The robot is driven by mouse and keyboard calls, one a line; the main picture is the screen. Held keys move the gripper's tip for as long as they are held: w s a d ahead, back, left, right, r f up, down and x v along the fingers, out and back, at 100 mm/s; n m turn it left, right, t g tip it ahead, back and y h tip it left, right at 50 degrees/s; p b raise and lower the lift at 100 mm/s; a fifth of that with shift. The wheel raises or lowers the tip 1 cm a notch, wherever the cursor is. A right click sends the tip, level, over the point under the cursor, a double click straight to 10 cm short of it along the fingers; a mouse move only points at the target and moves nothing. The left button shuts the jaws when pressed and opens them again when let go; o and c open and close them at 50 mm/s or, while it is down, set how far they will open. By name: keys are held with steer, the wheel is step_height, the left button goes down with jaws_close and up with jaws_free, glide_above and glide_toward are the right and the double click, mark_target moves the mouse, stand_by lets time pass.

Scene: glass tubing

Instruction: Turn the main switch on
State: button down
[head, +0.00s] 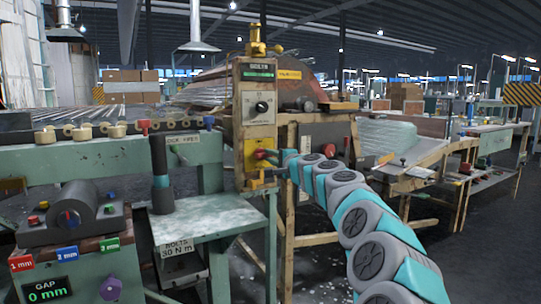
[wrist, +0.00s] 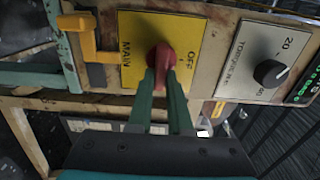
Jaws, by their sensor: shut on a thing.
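The main switch is a red knob (wrist: 164,52) on a yellow plate (wrist: 190,82) marked MAIN and OFF, seen sideways in the wrist view. The plate also shows in the head view (head: 249,150), low on an upright control panel (head: 243,126). My gripper (wrist: 162,72) has its two green fingers shut on the red knob from the front. The fingers hide part of the knob, and I cannot tell exactly which way it points. In the head view my gripper (head: 277,160) reaches the plate from the right.
A torque dial (wrist: 270,73) sits beside the plate, and a yellow lever (wrist: 88,40) stands out on its other side. A green bench (head: 205,219) with a dark upright tool (head: 162,187) is left of the panel. A wooden frame (head: 289,243) stands below and right.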

steer(key=shift+f, duration=0.1)
stand_by(0.3)
steer(key=c, duration=0.8)
jaws_free()
steer(key=shift+d, duration=0.1)
steer(key=shift+c, duration=0.2)
steer(key=b+v, duration=0.1)
steer(key=v, duration=0.6)
steer(key=shift+s+d, duration=0.25)
steer(key=shift+s, duration=0.05)
